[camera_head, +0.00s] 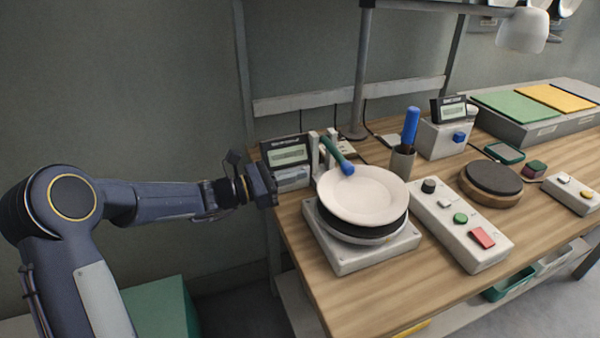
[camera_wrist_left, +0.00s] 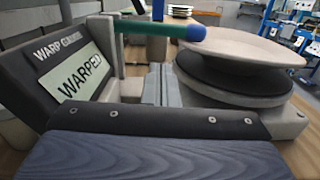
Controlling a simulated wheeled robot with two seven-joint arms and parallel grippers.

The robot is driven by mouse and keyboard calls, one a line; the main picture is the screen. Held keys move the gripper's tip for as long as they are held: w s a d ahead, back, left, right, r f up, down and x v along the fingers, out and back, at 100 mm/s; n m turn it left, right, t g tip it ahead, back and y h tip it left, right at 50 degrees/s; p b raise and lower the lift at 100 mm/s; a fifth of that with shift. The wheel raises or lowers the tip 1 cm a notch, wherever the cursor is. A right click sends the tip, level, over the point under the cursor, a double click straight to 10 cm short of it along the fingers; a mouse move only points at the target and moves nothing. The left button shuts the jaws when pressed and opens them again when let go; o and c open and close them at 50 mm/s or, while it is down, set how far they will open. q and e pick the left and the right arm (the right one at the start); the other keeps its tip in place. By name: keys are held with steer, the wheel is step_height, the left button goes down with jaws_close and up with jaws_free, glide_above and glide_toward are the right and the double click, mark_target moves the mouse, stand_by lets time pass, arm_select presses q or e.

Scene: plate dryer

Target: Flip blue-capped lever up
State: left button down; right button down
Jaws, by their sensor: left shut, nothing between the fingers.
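The lever (camera_head: 336,151) is a green rod with a blue cap (camera_head: 347,168). It slopes down from a pale upright bracket, its cap over the rim of the white plate (camera_head: 368,194). In the left wrist view the rod (camera_wrist_left: 150,28) lies about level, with the blue cap (camera_wrist_left: 195,33) at its right end, in front of the plate (camera_wrist_left: 245,47). My left gripper (camera_head: 268,189) is shut and empty at the table's left edge, left of the lever and apart from it. My right gripper is not in view.
The gauge display (camera_head: 289,154) stands just behind my left gripper; its screen (camera_wrist_left: 82,77) reads "WARPED". The plate lies on a dark disc on a grey base (camera_head: 350,258). A control box (camera_head: 460,225) with buttons and a cup (camera_head: 402,161) holding a blue-handled tool stand to the right.

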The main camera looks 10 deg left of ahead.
mark_target(335, 152)
arm_select(q)
steer(key=x, duration=0.8)
steer(key=shift+p, duration=0.35)
steer(key=shift+s+r+n+p, duration=0.1)
steer(key=shift+r+n+p, duration=0.2)
steer(key=shift+n+p, duration=0.15)
